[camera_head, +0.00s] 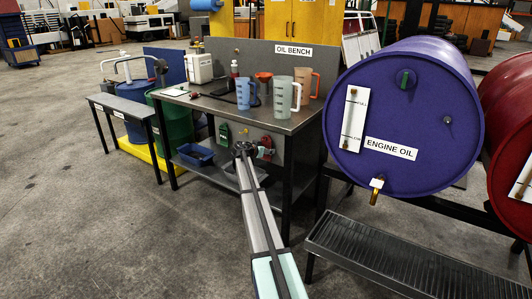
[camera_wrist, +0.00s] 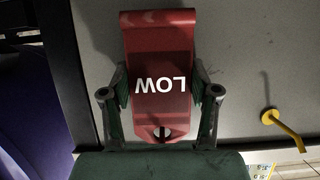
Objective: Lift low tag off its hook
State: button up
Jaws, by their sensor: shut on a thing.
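The red low tag (camera_wrist: 160,60) fills the middle of the wrist view, its white "LOW" lettering upside down. My gripper (camera_wrist: 157,92) has one finger on each side of the tag and is shut on its edges. A round hole shows near the tag's end closest to my gripper, with a dark strip across it; I cannot tell whether a hook passes through. In the head view my gripper (camera_head: 244,150) is at the panel under the oil bench, and the red tag (camera_head: 265,147) shows just right of it.
A bare yellow hook (camera_wrist: 285,128) stands right of the tag in the wrist view. A green tag (camera_head: 224,133) hangs left of my gripper. A blue bin (camera_head: 194,154) sits on the lower shelf. The purple engine oil drum (camera_head: 420,110) stands to the right.

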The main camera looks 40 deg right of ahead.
jog(key=shift+a, duration=0.15)
jog(key=shift+s+a+r+b, duration=0.15)
jog(key=shift+s+a+b, duration=0.15)
jog(key=shift+a+b, duration=0.25)
jog(key=shift+a, duration=0.2)
jog(key=shift+v, duration=1.05)
jog(key=shift+a+b, duration=0.15)
jog(key=shift+b, duration=0.15)
jog(key=a, duration=0.1)
jog(key=s+a+b, duration=0.1)
jog(key=a, duration=0.1)
jog(key=a+b, duration=0.1)
jog(key=shift+s+a, duration=0.25)
jog(key=shift+s, duration=0.1)
